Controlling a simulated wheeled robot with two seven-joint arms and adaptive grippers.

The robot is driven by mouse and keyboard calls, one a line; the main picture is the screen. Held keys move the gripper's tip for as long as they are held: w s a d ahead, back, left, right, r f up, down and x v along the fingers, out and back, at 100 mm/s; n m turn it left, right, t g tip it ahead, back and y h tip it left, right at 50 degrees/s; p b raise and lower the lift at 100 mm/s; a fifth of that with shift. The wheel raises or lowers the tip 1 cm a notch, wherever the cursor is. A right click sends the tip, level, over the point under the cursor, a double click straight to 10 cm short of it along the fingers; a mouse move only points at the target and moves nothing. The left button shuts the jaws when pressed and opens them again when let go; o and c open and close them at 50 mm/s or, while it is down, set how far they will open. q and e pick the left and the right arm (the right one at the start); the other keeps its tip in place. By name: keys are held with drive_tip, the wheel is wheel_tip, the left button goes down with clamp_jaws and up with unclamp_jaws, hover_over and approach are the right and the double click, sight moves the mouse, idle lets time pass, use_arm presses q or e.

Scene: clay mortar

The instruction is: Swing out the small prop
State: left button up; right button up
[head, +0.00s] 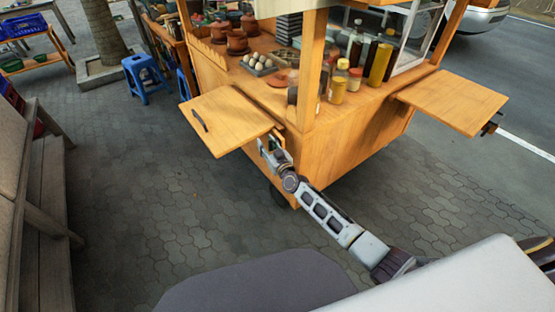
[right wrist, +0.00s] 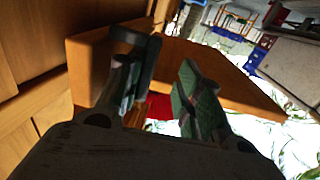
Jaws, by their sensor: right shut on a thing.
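A wooden flap (head: 225,118) stands out level from the left end of the wooden cart, with a dark handle (head: 199,121) on its far left edge. My right gripper (head: 271,146) is at the cart's corner, just below the flap's near edge. In the right wrist view its green-padded fingers (right wrist: 163,98) lie close under the flap board (right wrist: 225,80). My left gripper is not in view.
The cart's counter carries eggs (head: 258,65), clay pots (head: 237,42) and sauce bottles (head: 338,88). Another flap (head: 455,100) sticks out at the cart's right end. A blue stool (head: 147,78) stands beyond. A wooden bench (head: 45,220) is at the left. The paving between is clear.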

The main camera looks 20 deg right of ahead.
drive_tip(key=v, duration=1.2)
idle(0.5)
clamp_jaws()
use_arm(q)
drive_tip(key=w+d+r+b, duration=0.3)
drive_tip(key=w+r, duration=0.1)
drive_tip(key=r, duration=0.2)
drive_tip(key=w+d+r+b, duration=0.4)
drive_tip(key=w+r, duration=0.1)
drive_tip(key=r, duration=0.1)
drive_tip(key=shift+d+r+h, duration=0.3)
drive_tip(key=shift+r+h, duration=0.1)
use_arm(e)
drive_tip(key=d+f+m+h, duration=0.2)
drive_tip(key=d+m+h, duration=0.3)
drive_tip(key=m, duration=1.6)
drive_tip(key=shift+s+d, duration=0.4)
drive_tip(key=shift+s, duration=0.1)
